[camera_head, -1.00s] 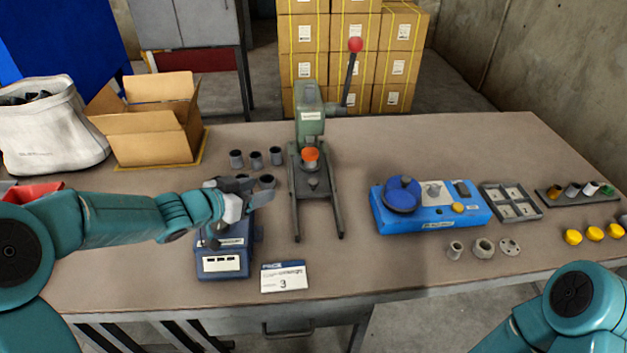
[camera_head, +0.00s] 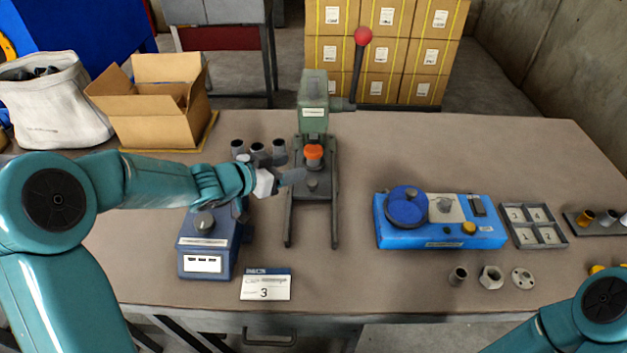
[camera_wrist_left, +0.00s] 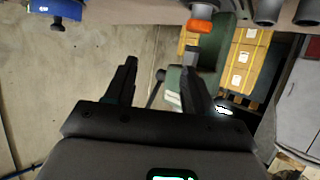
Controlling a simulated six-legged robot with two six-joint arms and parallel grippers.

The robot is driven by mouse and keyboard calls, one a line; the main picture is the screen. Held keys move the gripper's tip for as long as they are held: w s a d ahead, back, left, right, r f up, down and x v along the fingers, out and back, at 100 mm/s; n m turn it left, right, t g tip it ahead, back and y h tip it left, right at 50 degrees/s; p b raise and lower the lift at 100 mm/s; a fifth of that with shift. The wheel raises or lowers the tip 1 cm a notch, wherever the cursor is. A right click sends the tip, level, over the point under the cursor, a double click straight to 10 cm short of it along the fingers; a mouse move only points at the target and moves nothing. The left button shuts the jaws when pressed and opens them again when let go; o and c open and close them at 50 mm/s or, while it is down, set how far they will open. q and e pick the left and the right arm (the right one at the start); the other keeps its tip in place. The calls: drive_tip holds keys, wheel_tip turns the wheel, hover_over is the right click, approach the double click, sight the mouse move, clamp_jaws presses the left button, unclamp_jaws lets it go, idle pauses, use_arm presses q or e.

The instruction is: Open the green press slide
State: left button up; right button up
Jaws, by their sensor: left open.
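The green press (camera_head: 313,105) stands at the table's middle back, with a lever and a red ball (camera_head: 363,36) at its right. Its dark slide base (camera_head: 313,197) has two rails reaching toward me and a small knob between them. An orange piece (camera_head: 313,152) sits under the press head. My left gripper (camera_head: 284,168) is open and empty, just left of the slide and its knob; contact cannot be told. My right gripper is out of view.
Several grey cups (camera_head: 258,149) stand left of the press. A blue machine (camera_head: 440,220) is to the right. The table between press and blue machine is clear.

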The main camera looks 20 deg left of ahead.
use_arm(q)
drive_tip(key=b, duration=0.2)
approach(312, 182)
drive_tip(key=shift+w+d+f, duration=0.1)
drive_tip(key=shift+w+d, duration=0.1)
drive_tip(key=shift+w, duration=0.25)
drive_tip(key=x, duration=0.6)
drive_tip(key=shift+s+f, duration=0.15)
drive_tip(key=shift+x, duration=0.9)
clamp_jaws()
